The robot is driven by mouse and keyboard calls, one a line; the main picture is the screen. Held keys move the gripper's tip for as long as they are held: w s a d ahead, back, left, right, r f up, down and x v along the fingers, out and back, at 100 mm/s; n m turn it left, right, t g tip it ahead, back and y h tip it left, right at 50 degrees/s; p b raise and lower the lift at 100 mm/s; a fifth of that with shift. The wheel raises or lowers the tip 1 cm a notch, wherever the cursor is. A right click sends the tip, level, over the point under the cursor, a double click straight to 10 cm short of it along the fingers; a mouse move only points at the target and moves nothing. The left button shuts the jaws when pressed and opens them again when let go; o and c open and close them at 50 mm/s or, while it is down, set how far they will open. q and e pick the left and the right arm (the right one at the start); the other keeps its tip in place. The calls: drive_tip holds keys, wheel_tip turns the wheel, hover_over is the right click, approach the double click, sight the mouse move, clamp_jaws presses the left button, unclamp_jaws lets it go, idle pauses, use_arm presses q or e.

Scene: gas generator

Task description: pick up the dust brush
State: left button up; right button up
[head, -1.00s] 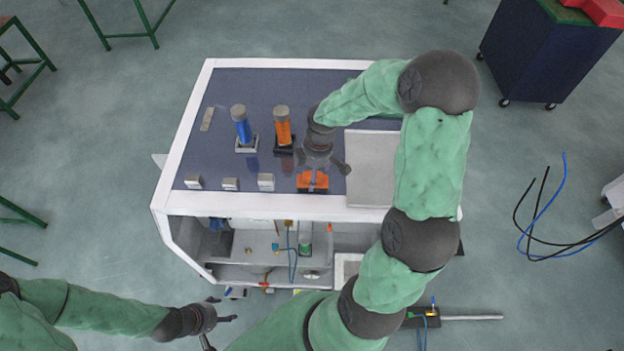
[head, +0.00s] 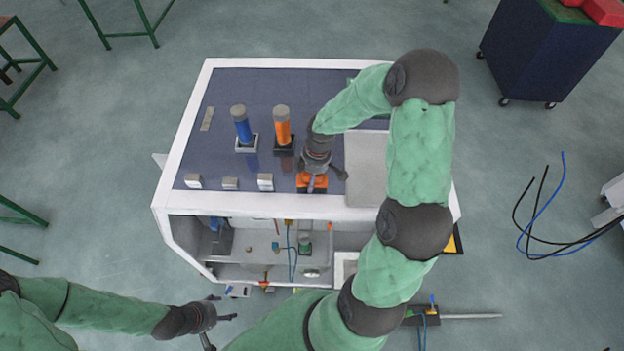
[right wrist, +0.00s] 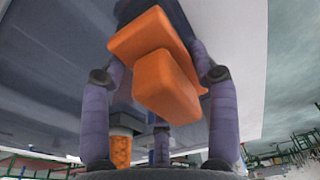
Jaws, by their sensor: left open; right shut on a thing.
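The dust brush, an orange block with a dark part (head: 312,182), is at the front edge of the dark table top. My right gripper (head: 324,178) is over it with its fingers around it. In the right wrist view the brush's orange body (right wrist: 165,85) sits between the purple-grey fingers of my right gripper (right wrist: 160,85), which are shut on it. I cannot tell whether the brush still touches the top. My left gripper (head: 221,331) is open and empty, low at the bottom left, apart from the table.
A blue cylinder (head: 241,125) and an orange cylinder (head: 282,127) stand upright left of my right gripper. Small metal blocks (head: 230,184) line the front edge. A grey panel (head: 366,165) lies right of the brush. An open shelf (head: 262,262) with small parts is below.

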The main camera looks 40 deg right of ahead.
drive_tip(key=shift+r, duration=0.55)
drive_tip(key=s+a+r+b, duration=0.3)
drive_tip(key=s+r, duration=0.8)
drive_tip(key=s, duration=0.2)
drive_tip(key=shift+s+r, duration=0.35)
drive_tip(key=shift+r, duration=0.05)
drive_tip(key=shift+a, duration=0.1)
